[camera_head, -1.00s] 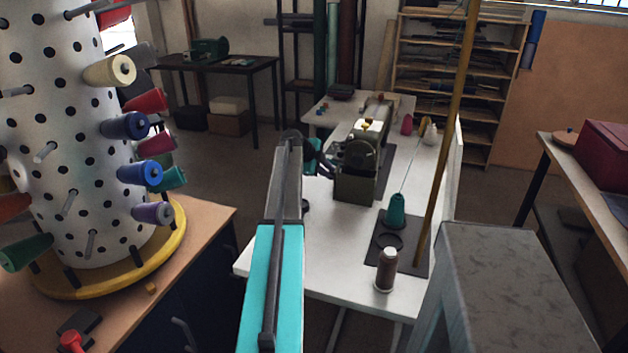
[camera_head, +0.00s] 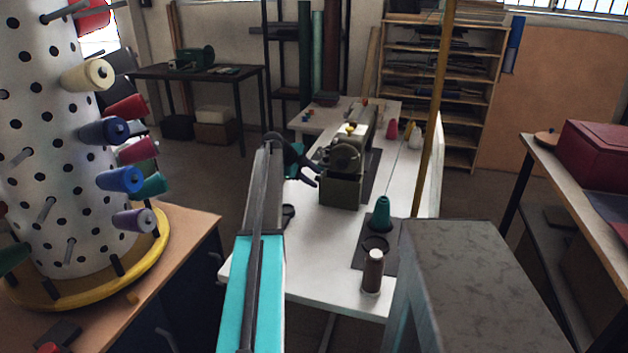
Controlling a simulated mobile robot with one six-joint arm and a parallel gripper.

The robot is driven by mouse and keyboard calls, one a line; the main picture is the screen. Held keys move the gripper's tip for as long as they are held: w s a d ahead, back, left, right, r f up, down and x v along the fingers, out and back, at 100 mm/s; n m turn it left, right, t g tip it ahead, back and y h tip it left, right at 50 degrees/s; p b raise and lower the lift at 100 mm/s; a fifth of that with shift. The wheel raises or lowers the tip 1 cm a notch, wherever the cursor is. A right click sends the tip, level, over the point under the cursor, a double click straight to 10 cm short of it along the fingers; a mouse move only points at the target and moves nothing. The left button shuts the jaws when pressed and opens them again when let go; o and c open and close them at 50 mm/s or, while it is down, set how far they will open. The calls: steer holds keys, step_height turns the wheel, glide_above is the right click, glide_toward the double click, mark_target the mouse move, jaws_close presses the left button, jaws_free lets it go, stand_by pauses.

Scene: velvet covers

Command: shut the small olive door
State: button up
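An olive machine (camera_head: 342,185) with a round part on top stands on the long white table. I cannot make out its small olive door as a separate part at this size, nor tell whether it is open or shut. My gripper (camera_head: 313,174) is at the far end of my turquoise and grey arm, just left of the machine's body. I cannot tell whether a fingertip touches the machine. My arm hides part of the table's left side.
A green cone (camera_head: 381,216) and a brown spool (camera_head: 373,272) stand on the white table (camera_head: 325,262) to the right. A wooden pole (camera_head: 435,110) rises beyond them. A peg tower of thread cones (camera_head: 60,140) stands left. A grey block (camera_head: 470,270) is near right.

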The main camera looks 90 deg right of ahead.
steer(key=shift+s, duration=0.1)
steer(key=shift+r, duration=0.2)
steer(key=shift+a+r, duration=0.15)
steer(key=shift+r, duration=0.05)
steer(key=b+v, duration=0.1)
steer(key=v, duration=1.2)
steer(key=shift+b, duration=0.35)
steer(key=shift+w+f, duration=0.1)
steer(key=shift+w, duration=0.15)
